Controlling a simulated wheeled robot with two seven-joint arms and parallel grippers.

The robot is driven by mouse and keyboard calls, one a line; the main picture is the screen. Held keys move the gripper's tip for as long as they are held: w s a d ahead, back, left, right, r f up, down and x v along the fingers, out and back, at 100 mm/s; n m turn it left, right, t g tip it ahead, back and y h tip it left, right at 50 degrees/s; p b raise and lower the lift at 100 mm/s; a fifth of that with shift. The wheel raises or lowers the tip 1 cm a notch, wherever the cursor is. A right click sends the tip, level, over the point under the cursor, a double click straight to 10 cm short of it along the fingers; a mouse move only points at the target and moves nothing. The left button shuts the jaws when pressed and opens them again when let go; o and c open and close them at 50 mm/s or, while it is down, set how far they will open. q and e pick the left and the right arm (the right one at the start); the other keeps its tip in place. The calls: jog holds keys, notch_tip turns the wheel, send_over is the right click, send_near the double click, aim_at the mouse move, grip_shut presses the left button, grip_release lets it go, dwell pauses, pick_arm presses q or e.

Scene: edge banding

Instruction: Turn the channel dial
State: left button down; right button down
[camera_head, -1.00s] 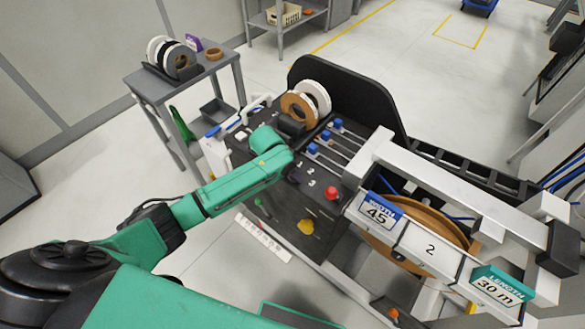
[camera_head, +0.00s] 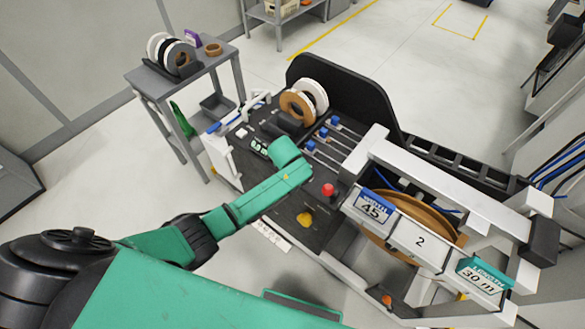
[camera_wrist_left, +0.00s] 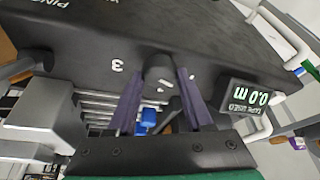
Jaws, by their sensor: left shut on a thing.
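The channel dial (camera_wrist_left: 158,72) is a small dark knob on the black panel of the machine. In the left wrist view it sits between the two fingers of my left gripper (camera_wrist_left: 156,88), which is shut on it. A white "3" (camera_wrist_left: 117,66) is printed beside the dial; small white marks near the knob are hard to read. In the head view my green left wrist covers the dial and the fingertips. My right gripper is in neither view.
A display (camera_wrist_left: 252,97) reading 0.0 m is close beside the left gripper. A red button (camera_head: 328,189) and a yellow knob (camera_head: 304,219) are on the panel. Blue-ended rods (camera_head: 312,146) and tape rolls (camera_head: 303,98) stand behind. A grey side table (camera_head: 183,82) is at the left.

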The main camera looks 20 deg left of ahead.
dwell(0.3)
pick_arm(q)
jog(key=shift+c, duration=1.5)
grip_release()
jog(key=v, duration=1.4)
jog(key=shift+r, duration=0.25)
